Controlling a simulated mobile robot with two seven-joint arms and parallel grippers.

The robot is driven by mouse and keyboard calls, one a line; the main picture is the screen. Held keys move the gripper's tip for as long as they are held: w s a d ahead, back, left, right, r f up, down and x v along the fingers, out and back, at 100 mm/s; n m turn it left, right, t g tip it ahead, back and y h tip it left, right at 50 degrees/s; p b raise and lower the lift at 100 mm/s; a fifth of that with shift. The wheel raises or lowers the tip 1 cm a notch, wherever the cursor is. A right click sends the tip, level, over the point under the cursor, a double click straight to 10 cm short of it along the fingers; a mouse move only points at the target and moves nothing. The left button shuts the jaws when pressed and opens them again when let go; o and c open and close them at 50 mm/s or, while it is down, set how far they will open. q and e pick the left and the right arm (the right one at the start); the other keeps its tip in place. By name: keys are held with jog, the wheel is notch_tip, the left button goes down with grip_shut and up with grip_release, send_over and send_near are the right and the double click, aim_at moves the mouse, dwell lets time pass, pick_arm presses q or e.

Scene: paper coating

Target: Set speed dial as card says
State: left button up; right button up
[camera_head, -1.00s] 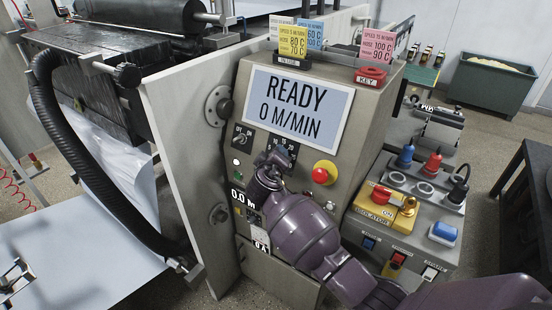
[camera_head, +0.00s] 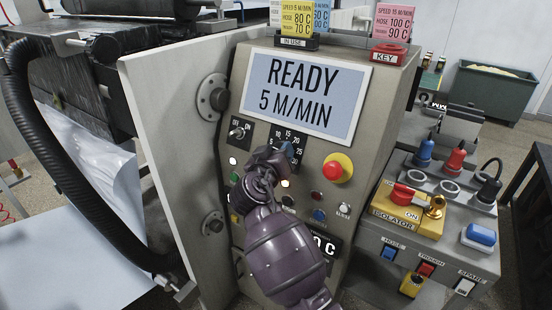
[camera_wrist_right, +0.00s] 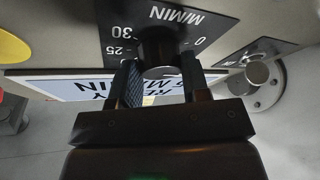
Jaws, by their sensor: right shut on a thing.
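The speed dial's scale plate (camera_head: 277,134) is on the grey console, with numbers such as 10, 15 and 20. In the right wrist view its dark round knob (camera_wrist_right: 158,48) sits between the two fingers of my right gripper (camera_wrist_right: 162,75), which is shut on it. In the head view the right gripper (camera_head: 280,154) covers most of the knob, so its pointer is hidden. The yellow card (camera_head: 299,18) stands in the "IN USE" holder; it appears to read speed 5 M/MIN, hose 80 C, trough 70 C. The screen (camera_head: 305,92) reads "READY 5 M/MIN". My left gripper is out of view.
A red emergency button (camera_head: 335,170) on a yellow base is just right of the dial. An OFF/ON switch (camera_head: 239,131) is to its left. Blue and pink cards (camera_head: 393,24) stand on top. The isolator box (camera_head: 408,214) with plugs is at the right.

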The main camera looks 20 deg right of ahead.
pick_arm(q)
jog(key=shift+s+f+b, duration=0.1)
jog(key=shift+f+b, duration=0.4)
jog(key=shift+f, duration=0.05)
pick_arm(e)
jog(key=shift+f+m+h, duration=0.25)
jog(key=shift+m+h, duration=0.05)
jog(key=shift+m, duration=0.2)
jog(key=shift+r, duration=0.2)
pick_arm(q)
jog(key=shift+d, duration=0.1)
pick_arm(e)
jog(key=o, duration=0.9)
